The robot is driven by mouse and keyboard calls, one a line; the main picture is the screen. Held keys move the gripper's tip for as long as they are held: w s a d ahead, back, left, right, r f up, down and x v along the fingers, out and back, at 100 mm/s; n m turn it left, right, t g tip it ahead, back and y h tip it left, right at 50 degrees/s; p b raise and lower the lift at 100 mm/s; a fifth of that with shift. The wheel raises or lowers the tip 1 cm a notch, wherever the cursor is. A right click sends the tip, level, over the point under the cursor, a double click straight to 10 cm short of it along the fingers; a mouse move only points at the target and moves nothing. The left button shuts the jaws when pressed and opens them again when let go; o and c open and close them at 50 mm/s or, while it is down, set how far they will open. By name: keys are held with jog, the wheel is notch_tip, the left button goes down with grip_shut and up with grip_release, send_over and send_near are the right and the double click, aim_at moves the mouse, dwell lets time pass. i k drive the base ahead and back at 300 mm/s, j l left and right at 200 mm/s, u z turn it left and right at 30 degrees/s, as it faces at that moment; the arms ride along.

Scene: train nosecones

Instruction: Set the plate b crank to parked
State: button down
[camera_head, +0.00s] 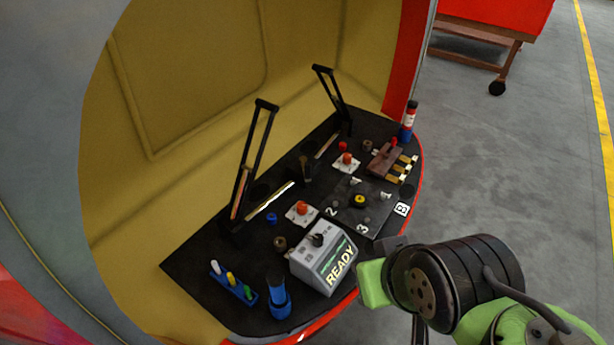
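Plate b (343,222) is a dark plate on the black console, with a white B label at its right corner and the numbers 2 and 3 along its near side. A yellow-centred round hub (359,201), which looks like the crank's pivot, sits mid-plate with small light and grey knobs around it. The crank's arm and the position it points to are too small to tell. My gripper (373,283), with a green fingertip, is in front of the console's near right edge, apart from the plate. Its opening is hidden by its own body.
A grey READY box (324,258) stands left of my gripper. A blue torch-like object (278,298) and a blue rack (234,285) are nearer left. Two tall black levers (256,150) rise at the back. Open floor lies right.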

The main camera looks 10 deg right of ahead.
aim_at(306, 165)
jog(key=j, duration=0.1)
jog(key=i+l+u, duration=0.2)
jog(key=l+u, duration=0.15)
jog(key=i+l+u, duration=0.15)
jog(key=l+u, duration=0.2)
jog(key=l, duration=0.2)
jog(key=i+l+u, duration=0.1)
jog(key=l+u, duration=0.65)
jog(key=l, duration=0.3)
